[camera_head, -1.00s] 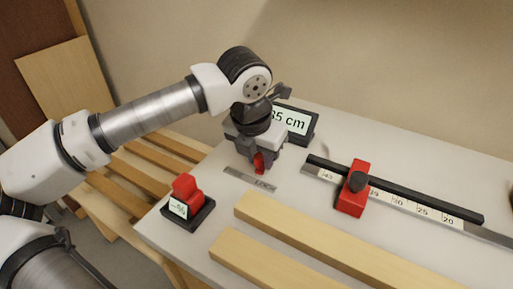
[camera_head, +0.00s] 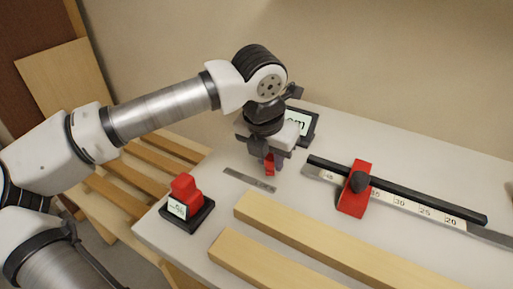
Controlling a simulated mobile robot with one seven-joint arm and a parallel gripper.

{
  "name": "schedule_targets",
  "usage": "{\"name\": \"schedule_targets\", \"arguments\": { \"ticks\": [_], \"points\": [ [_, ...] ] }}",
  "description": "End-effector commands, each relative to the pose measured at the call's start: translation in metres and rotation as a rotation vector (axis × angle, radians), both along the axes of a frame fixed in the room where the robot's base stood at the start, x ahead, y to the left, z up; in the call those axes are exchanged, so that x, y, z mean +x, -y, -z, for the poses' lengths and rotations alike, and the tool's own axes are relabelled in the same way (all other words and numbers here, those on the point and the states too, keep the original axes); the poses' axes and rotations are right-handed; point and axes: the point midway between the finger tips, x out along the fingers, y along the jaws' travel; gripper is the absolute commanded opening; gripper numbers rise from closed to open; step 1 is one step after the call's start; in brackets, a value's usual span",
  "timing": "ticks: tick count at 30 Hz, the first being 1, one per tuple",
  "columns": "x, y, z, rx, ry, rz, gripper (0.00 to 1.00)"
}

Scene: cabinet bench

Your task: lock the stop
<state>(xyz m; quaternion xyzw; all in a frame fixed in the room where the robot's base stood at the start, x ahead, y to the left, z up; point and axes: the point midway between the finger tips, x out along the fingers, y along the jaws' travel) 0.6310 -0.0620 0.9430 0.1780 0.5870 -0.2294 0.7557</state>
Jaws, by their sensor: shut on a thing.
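The stop (camera_head: 354,199) is a red block with a black round knob (camera_head: 360,182). It sits across a dark rail (camera_head: 425,204) with a white number scale on the right of the bench. My gripper (camera_head: 270,167) is pointed down, left of the rail and apart from the stop. It is shut on a small red piece (camera_head: 269,170), mostly hidden by the fingers. The piece is above the bench behind a small steel ruler; whether it touches the bench I cannot tell.
A display (camera_head: 302,123) stands behind my gripper, partly covered by it. A steel ruler (camera_head: 249,180) lies in front. A red block on a black base (camera_head: 187,206) with a label stands at the left bench edge. Two wooden bars (camera_head: 330,235) lie in front of the rail.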

Motion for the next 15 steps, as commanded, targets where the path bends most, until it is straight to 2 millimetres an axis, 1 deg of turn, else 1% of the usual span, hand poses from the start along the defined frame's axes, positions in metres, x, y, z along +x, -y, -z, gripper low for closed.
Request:
{"name": "schedule_targets", "arguments": {
  "ticks": [15],
  "points": [
    [-0.0003, 0.0075, -0.0003, 0.000, 0.000, 0.001, 0.19]
  ]
}}
